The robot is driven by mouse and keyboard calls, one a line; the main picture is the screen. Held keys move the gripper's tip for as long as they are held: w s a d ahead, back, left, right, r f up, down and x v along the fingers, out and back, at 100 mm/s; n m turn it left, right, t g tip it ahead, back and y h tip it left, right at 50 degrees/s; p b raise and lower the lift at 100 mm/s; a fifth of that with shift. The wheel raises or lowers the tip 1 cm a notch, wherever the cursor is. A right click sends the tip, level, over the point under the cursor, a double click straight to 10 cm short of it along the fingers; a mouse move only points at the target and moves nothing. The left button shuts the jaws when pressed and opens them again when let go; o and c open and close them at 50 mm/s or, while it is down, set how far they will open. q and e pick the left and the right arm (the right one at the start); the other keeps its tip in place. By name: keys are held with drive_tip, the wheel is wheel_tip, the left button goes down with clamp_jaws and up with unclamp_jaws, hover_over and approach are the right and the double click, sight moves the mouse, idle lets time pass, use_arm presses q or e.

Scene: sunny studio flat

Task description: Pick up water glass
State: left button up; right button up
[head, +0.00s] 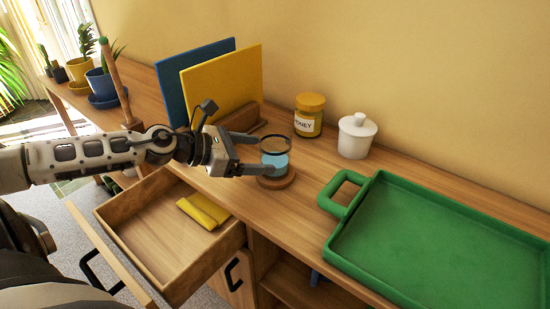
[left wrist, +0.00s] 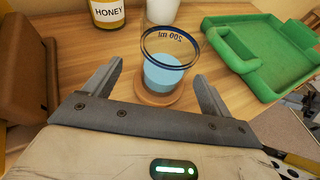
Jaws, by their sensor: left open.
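The water glass (head: 274,158) is clear with a dark rim and blue water in it. It stands upright on a round wooden coaster (head: 277,181) on the counter. In the left wrist view the glass (left wrist: 165,62) carries a "200 ml" marking and shows beyond and between the fingertips. My left gripper (head: 262,155) is open and level, its fingers pointing at the glass from the left. In the left wrist view the open fingers (left wrist: 160,82) lie on either side of the coaster; I cannot tell whether they touch the glass. My right gripper is not in view.
A honey jar (head: 309,115) and a white lidded pot (head: 356,135) stand behind the glass. A green tray (head: 440,250) lies to the right. Blue (head: 172,92) and yellow (head: 225,85) boards stand behind my gripper. An open drawer (head: 150,225) holding a yellow cloth (head: 203,211) juts out below.

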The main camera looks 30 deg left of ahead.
sight(275, 156)
use_arm(q)
drive_tip(key=shift+w+d+f+p, duration=0.15)
drive_tip(key=shift+w+d+p, duration=0.2)
drive_tip(key=shift+w+d, duration=0.2)
drive_tip(key=shift+w+d+f+p, duration=0.15)
drive_tip(key=shift+w+d+p, duration=0.15)
drive_tip(key=shift+w+d, duration=0.2)
drive_tip(key=shift+w+d+f+p, duration=0.35)
drive_tip(key=shift+w+d+f, duration=0.15)
drive_tip(key=shift+w+f, duration=0.25)
drive_tip(key=shift+r, duration=0.1)
drive_tip(key=c, duration=1.2)
